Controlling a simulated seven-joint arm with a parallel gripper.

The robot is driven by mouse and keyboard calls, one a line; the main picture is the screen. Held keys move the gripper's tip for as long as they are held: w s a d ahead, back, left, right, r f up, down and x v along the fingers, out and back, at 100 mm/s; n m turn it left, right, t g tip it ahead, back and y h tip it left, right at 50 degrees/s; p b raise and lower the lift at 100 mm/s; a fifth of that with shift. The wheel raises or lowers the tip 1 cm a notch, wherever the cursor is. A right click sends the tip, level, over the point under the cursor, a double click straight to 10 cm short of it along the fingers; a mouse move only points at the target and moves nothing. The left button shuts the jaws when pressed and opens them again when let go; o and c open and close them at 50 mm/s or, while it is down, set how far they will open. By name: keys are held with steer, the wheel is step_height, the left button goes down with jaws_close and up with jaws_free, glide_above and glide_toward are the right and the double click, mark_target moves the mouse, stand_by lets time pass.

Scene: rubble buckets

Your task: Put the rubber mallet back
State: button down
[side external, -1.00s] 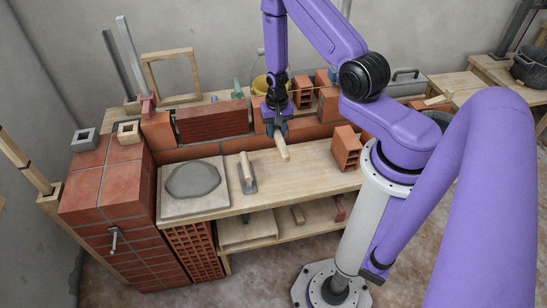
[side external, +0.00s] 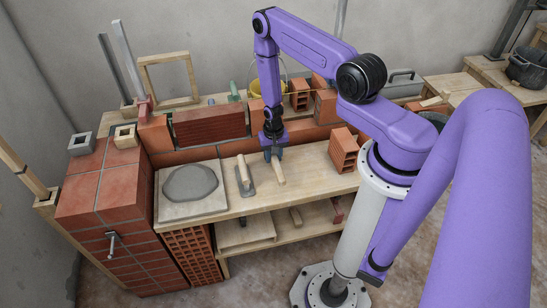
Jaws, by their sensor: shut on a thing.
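The rubber mallet (side external: 279,175) shows mainly as a pale wooden handle below my gripper, pointing toward the front of the wooden bench. Its head is largely hidden at the jaws, and the dark parts there are too small to tell apart. My gripper (side external: 273,153) points down and is shut on the mallet over the middle of the bench top (side external: 313,180). I cannot tell whether the mallet touches the wood or hangs just above it.
A wooden-handled float (side external: 244,175) lies close left of the mallet. Farther left is a mortar board (side external: 205,211) bearing grey mortar. A hollow brick (side external: 343,152) stands right. A low brick wall (side external: 208,126) runs behind. A yellow bucket (side external: 255,89) stands at the back.

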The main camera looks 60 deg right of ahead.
steer(key=shift+f, duration=0.6)
steer(key=shift+f, duration=0.1)
steer(key=c, duration=0.8)
jaws_free()
